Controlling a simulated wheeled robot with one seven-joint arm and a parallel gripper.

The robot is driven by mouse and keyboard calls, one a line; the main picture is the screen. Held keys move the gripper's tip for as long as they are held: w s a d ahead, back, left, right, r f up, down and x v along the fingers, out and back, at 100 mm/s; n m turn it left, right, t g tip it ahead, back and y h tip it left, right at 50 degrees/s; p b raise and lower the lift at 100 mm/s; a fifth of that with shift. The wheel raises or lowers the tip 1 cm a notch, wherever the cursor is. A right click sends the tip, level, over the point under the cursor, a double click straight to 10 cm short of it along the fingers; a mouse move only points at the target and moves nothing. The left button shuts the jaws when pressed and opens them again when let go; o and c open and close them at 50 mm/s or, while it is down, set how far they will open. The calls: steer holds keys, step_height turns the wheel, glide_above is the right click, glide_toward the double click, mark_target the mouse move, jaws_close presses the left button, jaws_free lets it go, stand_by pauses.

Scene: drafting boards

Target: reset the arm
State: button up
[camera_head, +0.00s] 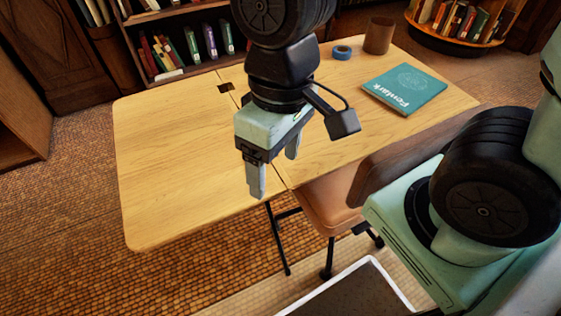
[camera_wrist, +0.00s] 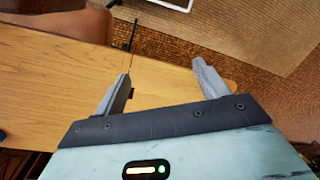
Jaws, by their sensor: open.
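My gripper (camera_head: 275,166) hangs over the front edge of the wooden table (camera_head: 170,165), near the seam between its two boards. Its two grey fingers point down and stand apart, with nothing between them. In the wrist view, my gripper (camera_wrist: 165,82) shows its fingers spread, with the table's wood and edge beyond them. The fingertips look above the tabletop; their exact height is hard to tell.
A teal book (camera_head: 405,88), a blue tape roll (camera_head: 342,52) and a brown cup (camera_head: 379,36) are on the right board. A brown chair (camera_head: 325,205) stands at the front edge. A white-rimmed tray (camera_head: 400,291) is below. The left board is bare. Bookshelves (camera_head: 190,45) stand behind.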

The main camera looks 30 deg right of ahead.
steer(key=shift+s+r+n+t, duration=0.15)
steer(key=shift+s+n, duration=0.25)
steer(key=shift+n, duration=0.15)
steer(key=shift+s+r+n+t, duration=0.15)
steer(key=shift+s+n, duration=0.2)
steer(key=shift+n, duration=0.2)
step_height(320, 180, up, 18)
steer(key=p, duration=1.8)
steer(key=shift+r, duration=0.2)
steer(key=shift+f, duration=0.1)
